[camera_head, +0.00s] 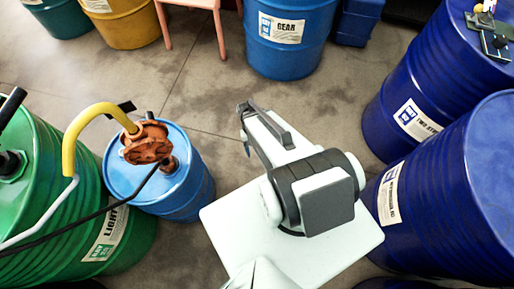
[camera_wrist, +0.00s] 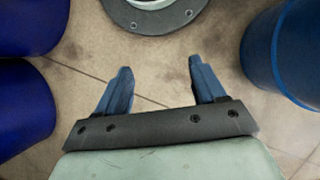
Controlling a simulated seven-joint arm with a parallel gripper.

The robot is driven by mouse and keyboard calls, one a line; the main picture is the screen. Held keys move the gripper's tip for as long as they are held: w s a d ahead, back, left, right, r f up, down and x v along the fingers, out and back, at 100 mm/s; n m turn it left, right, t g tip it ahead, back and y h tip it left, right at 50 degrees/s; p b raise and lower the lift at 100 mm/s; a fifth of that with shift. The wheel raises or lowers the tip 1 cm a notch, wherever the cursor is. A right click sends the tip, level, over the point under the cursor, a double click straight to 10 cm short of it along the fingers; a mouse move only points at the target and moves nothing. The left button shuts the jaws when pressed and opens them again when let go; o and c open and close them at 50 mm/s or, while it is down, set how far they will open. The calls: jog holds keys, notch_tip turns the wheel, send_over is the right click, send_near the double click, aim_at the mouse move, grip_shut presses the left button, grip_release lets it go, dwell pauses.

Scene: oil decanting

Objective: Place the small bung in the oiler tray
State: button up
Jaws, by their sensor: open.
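My gripper (camera_wrist: 159,65) is open in the wrist view, its two blue-grey fingers wide apart with nothing between them and bare floor beyond. In the head view I cannot clearly make out its fingertips. A small dark flat piece (camera_head: 490,36) with a few small parts on it, one of them yellow (camera_head: 479,8), lies on top of the dark blue drum (camera_head: 458,60) at the upper right. It is too small to tell whether this is the oiler tray. I cannot pick out the small bung in either view. My gripper touches none of these things.
A light blue drum (camera_head: 185,195) with a rusty pump (camera_head: 146,143) and yellow spout stands left. A green drum (camera_head: 60,215) with a hose is beside it. A blue gear oil drum (camera_head: 290,55) is at the back. Another dark blue drum (camera_head: 445,205) stands right. Concrete floor (camera_head: 200,80) between is clear.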

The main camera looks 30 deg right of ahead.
jog(key=s+a+n, duration=0.1)
jog(key=s+a, duration=0.2)
jog(key=s, duration=0.2)
jog(key=s+a+n+g, duration=0.1)
jog(key=s+a+n, duration=0.1)
jog(key=s, duration=0.4)
jog(key=shift+s+a+f+h, duration=0.15)
jog(key=shift+a+f+h, duration=0.2)
jog(key=shift+a, duration=0.3)
